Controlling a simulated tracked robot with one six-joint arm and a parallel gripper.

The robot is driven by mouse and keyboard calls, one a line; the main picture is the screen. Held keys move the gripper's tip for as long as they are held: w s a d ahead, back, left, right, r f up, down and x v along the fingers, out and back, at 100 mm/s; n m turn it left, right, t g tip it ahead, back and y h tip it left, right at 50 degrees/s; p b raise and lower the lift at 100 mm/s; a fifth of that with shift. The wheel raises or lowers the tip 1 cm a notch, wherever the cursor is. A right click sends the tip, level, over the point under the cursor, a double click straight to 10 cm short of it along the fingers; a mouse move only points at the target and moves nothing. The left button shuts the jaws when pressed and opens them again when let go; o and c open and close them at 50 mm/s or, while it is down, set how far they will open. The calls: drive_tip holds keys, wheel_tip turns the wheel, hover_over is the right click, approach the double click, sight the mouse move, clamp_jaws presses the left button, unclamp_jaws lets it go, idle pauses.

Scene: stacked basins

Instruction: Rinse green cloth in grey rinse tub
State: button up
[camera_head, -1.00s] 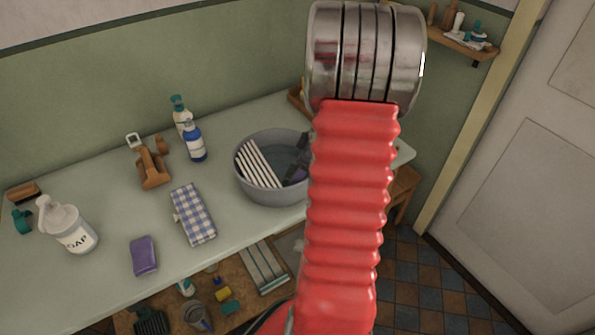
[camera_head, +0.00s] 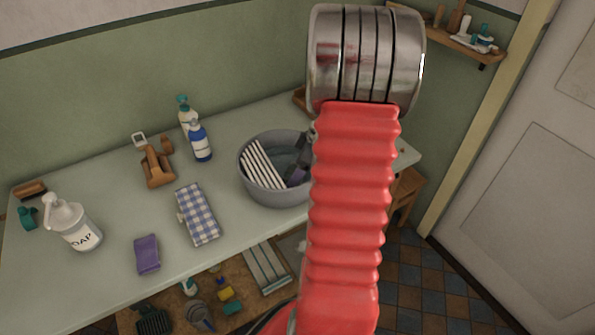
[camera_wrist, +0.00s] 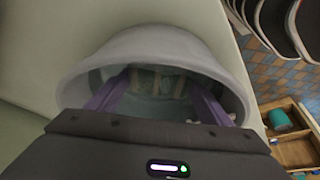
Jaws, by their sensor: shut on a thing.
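The grey rinse tub (camera_head: 268,192) stands on the pale counter, with water and white slats in it. The tub also fills the middle of the wrist view (camera_wrist: 150,42). My gripper (camera_wrist: 155,92) reaches down inside the tub, with its two purple fingers near the side walls. It is shut on the green cloth, which shows only as a dim pale-green patch low between the fingers; its outline is unclear.
A checked cloth (camera_head: 198,213), a purple sponge (camera_head: 147,254), a soap bottle (camera_head: 76,223), a wooden object (camera_head: 156,166) and blue and green bottles (camera_head: 200,142) stand left of the tub. A shelf below holds more items. A door (camera_head: 530,190) is at right.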

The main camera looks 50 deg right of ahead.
drive_tip(key=shift+s, duration=0.1)
drive_tip(key=shift+s+d, duration=0.25)
drive_tip(key=shift+s, duration=0.5)
drive_tip(key=shift+w, duration=0.15)
drive_tip(key=shift+w+a, duration=0.3)
drive_tip(key=shift+w, duration=0.45)
drive_tip(key=shift+s, duration=0.1)
drive_tip(key=shift+s+d, duration=0.3)
drive_tip(key=shift+s, duration=0.5)
drive_tip(key=shift+r, duration=0.15)
